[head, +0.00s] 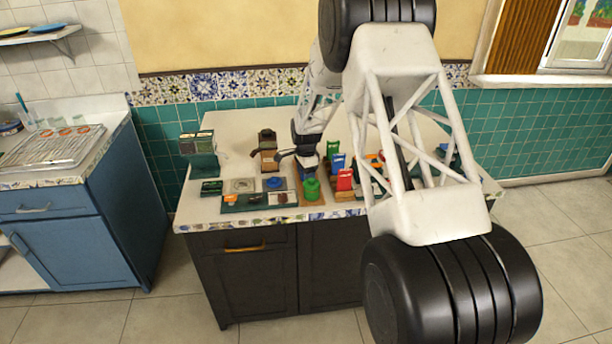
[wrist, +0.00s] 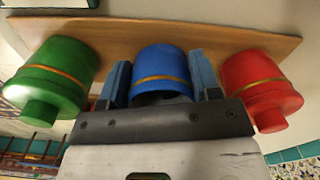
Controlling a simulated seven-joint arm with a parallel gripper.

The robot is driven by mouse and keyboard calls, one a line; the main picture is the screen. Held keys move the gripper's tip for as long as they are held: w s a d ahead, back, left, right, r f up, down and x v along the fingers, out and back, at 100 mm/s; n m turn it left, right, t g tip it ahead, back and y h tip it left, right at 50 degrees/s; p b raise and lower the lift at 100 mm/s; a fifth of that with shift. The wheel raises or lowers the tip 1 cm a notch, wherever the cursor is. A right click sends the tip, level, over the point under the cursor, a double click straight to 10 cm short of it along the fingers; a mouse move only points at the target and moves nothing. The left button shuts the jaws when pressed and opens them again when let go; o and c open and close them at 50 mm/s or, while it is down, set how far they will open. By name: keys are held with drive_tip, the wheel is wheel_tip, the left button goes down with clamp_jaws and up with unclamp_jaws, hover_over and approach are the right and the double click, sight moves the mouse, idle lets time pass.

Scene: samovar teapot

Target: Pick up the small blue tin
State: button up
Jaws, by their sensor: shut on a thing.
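The small blue tin (wrist: 162,68) with a gold band stands on a wooden board (wrist: 200,30) between a green tin (wrist: 55,75) and a red tin (wrist: 260,88) in the wrist view. My gripper (wrist: 160,70) has one finger on each side of the blue tin and is shut on it. The tin appears to be still on the board. In the head view, the green tin (head: 311,188) stands at the front of the board, with my gripper (head: 307,160) just behind it. The blue tin is hidden there by the gripper and green tin.
Close on the right stand blue packets (head: 337,163) and a red packet (head: 344,180). On the left lie a low green tray (head: 232,208) and a round blue item (head: 273,183). A brown dispenser-like object (head: 268,150) stands behind. The counter's back left is clear.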

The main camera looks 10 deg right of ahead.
wheel_tip(320, 180, up, 9)
drive_tip(key=shift+r, duration=0.2)
idle(0.3)
idle(0.6)
